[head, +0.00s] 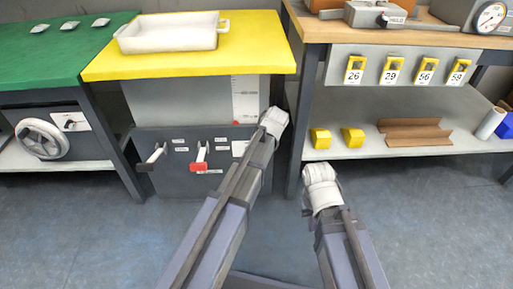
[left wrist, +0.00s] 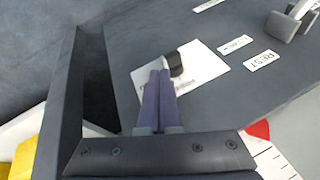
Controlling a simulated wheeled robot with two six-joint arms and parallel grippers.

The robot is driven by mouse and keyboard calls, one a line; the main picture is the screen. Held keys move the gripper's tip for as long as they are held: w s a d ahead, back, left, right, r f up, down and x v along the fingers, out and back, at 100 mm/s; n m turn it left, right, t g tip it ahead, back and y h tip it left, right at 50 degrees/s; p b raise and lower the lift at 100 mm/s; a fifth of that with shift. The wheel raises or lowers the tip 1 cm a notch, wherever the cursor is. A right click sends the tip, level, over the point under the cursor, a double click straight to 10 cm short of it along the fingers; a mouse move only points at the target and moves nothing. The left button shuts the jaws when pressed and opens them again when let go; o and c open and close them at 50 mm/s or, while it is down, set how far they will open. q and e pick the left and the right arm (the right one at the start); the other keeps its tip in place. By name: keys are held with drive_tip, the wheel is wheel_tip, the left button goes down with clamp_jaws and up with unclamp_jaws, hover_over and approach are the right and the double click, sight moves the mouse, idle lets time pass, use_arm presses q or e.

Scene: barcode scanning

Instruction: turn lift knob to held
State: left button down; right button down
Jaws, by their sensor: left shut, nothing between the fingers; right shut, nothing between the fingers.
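The lift bench has a yellow top (head: 110,66) and a dark front panel (left wrist: 215,105). A small black knob (left wrist: 175,64) sits on a white plate (left wrist: 205,75) on that panel; the plate also shows in the head view (head: 239,148), partly behind my left arm. In the left wrist view my left gripper (left wrist: 158,74) is shut and empty, its fingertips in front of the plate close beside the knob. I cannot tell if they touch. In the head view its fingers are hidden. My right gripper (head: 319,172) is shut and empty, out before the right bench.
A pale lever (head: 155,154) and a red-ended lever (head: 199,158) stick out of the panel. A label reading REST (left wrist: 262,60) lies near a lever (left wrist: 288,22). A white tray (head: 170,33) stands on the yellow top. A handwheel (head: 42,139) is at left.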

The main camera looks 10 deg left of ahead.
use_arm(q)
drive_tip(key=shift+r, duration=0.45)
drive_tip(key=s+d+r+p, duration=0.1)
drive_tip(key=d+r+p, duration=0.7)
drive_tip(key=p, duration=0.1)
drive_tip(key=shift+s+d+r, duration=0.25)
drive_tip(key=shift+d+r, duration=0.1)
drive_tip(key=shift+d, duration=0.05)
drive_tip(key=s+d+r+m+g+h+p, duration=0.1)
drive_tip(key=s+r+p, duration=0.15)
drive_tip(key=s, duration=0.55)
drive_tip(key=s+d+r+m+g+h+p, duration=0.1)
drive_tip(key=s+r+m+g+p, duration=0.15)
drive_tip(key=s, duration=0.65)
drive_tip(key=s+d+r+m+h+p, duration=0.1)
drive_tip(key=s+p, duration=0.3)
drive_tip(key=s, duration=0.4)
wheel_tip(320, 180, up, 36)
drive_tip(key=p, duration=3.5)
drive_tip(key=shift+w, duration=0.3)
